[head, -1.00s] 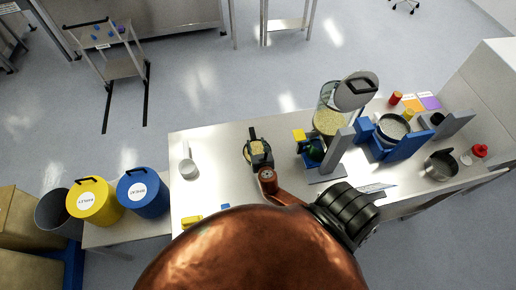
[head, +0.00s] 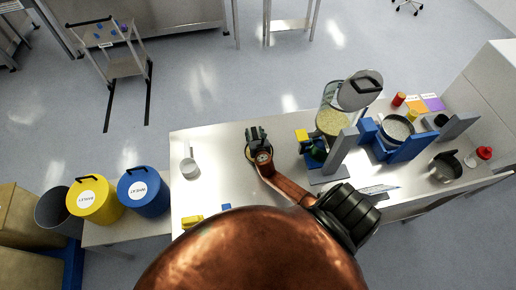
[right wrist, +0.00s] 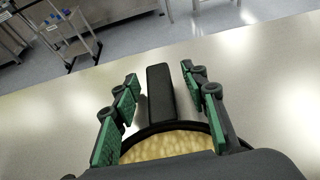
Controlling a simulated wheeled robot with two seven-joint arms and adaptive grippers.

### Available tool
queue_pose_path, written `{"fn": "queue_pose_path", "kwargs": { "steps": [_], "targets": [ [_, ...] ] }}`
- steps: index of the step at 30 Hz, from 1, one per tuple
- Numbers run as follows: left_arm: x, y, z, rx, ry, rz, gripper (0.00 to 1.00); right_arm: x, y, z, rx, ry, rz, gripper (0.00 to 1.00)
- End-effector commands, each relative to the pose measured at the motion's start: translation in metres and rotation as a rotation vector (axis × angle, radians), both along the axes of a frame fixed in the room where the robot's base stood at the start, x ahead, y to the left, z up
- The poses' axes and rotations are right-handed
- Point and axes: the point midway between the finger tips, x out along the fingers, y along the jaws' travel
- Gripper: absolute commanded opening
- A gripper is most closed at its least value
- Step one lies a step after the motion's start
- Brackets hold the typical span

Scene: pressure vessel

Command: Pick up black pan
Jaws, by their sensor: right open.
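The black pan (head: 247,153) sits on the white table, mostly hidden under my right gripper (head: 257,136) in the head view. In the right wrist view, its black handle (right wrist: 160,96) points away from me and its round bowl holds yellowish, grainy contents (right wrist: 165,146). My right gripper (right wrist: 160,80) is open, with one green-padded finger on each side of the handle and gaps between fingers and handle. How far the fingers are above the table is hard to tell. My left gripper is not in view.
A white pan (head: 189,166) lies to the left. A steel pot (head: 445,167) stands farther right. The table beyond the handle is clear.

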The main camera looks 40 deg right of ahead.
Motion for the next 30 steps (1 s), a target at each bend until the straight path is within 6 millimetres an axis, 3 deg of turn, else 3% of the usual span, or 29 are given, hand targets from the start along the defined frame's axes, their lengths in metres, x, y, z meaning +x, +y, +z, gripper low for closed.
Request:
{"fn": "queue_pose_path", "kwargs": {
  "steps": [2,19,30],
  "targets": [
    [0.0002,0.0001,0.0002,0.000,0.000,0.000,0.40,-0.0001,0.0001,0.0003,0.000,0.000,0.000,0.41],
    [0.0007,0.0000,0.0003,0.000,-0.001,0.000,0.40,-0.0005,-0.0001,0.0003,-0.001,0.000,0.000,0.01],
    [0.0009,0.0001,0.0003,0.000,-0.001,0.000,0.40,-0.0001,0.0000,0.0008,0.000,-0.001,0.000,0.00]
  ]
}}
